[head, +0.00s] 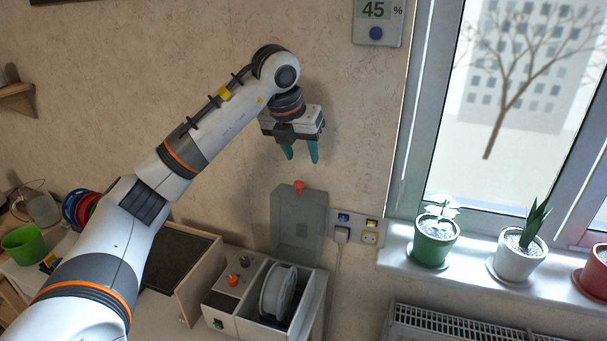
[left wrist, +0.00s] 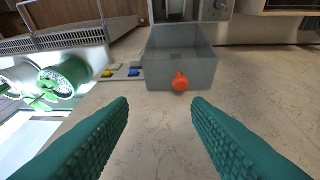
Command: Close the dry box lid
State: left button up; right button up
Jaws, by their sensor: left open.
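The dry box (head: 252,328) is a pale box against the wall, with a grey spool (head: 278,292) in its open compartment. Its translucent grey lid (head: 298,228) stands upright at the back, open. An orange knob (head: 299,187) sits on the lid's top edge. In the left wrist view the lid (left wrist: 172,50) lies ahead, with the orange knob (left wrist: 180,82) between the fingers in the picture but beyond their tips. My left gripper (head: 301,157) points down above the knob, open and empty, with teal fingers apart from it. My right gripper is not in view.
Wall sockets (head: 358,229) with a plug are right of the lid. Potted plants (head: 433,240) stand on the windowsill, above a radiator (head: 440,325). A dark-topped wooden box (head: 180,262) stands left of the dry box. A green cup (head: 24,244) is at far left.

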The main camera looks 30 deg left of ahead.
aim_at(299, 183)
pick_arm(q)
jog(key=shift+n+y, duration=0.3)
jog(key=shift+y, duration=0.2)
jog(key=x, duration=0.3)
jog(key=a+p+x, duration=0.1)
jog(key=x, duration=0.3)
jog(key=a+p+x, duration=0.1)
jog(key=x, duration=0.2)
jog(key=shift+s+a+f, duration=0.1)
jog(key=shift+a+f, duration=0.1)
jog(key=shift+f, duration=0.1)
jog(key=shift+c, duration=0.3)
grip_shut()
